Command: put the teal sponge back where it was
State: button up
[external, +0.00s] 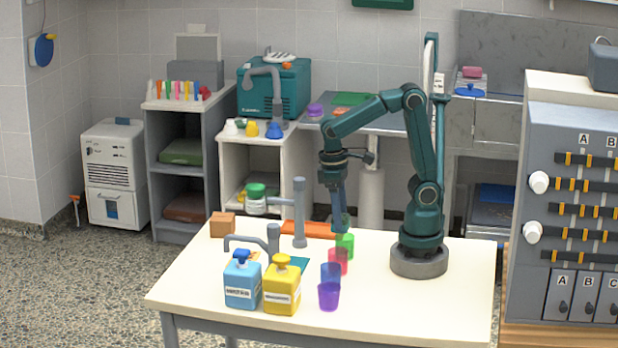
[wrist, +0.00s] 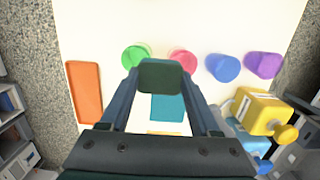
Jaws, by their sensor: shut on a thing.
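A dark teal-green block, which looks like the teal sponge (wrist: 160,76), is between the fingertips of my gripper (external: 340,221). My gripper is shut on it and points down, held above the table (external: 420,310) near the green cup (external: 345,245). In the wrist view my gripper (wrist: 160,78) shows the block at its tips, with a flat teal square (wrist: 168,108) on the table beyond it. The teal square also shows in the external view (external: 301,264), partly hidden behind the yellow bottle (external: 282,290).
A pink cup (external: 338,261), blue cup (external: 331,273) and purple cup (external: 328,296) line up with the green one. A blue bottle (external: 242,285) stands beside the yellow bottle. An orange bar (external: 308,229) lies behind a grey post (external: 299,215). The table's front right is clear.

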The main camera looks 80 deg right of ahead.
jog(key=s+d+f, duration=0.1)
jog(key=d+f, duration=0.1)
jog(key=d, duration=0.2)
jog(key=s+d+f, duration=0.1)
jog(key=d, duration=0.3)
jog(key=s+d+f, duration=0.1)
jog(key=d+f, duration=0.1)
jog(key=d, duration=0.3)
jog(key=shift+f, duration=2.35)
jog(key=shift+f, duration=0.1)
jog(key=o, duration=1.3)
jog(key=shift+w, duration=0.1)
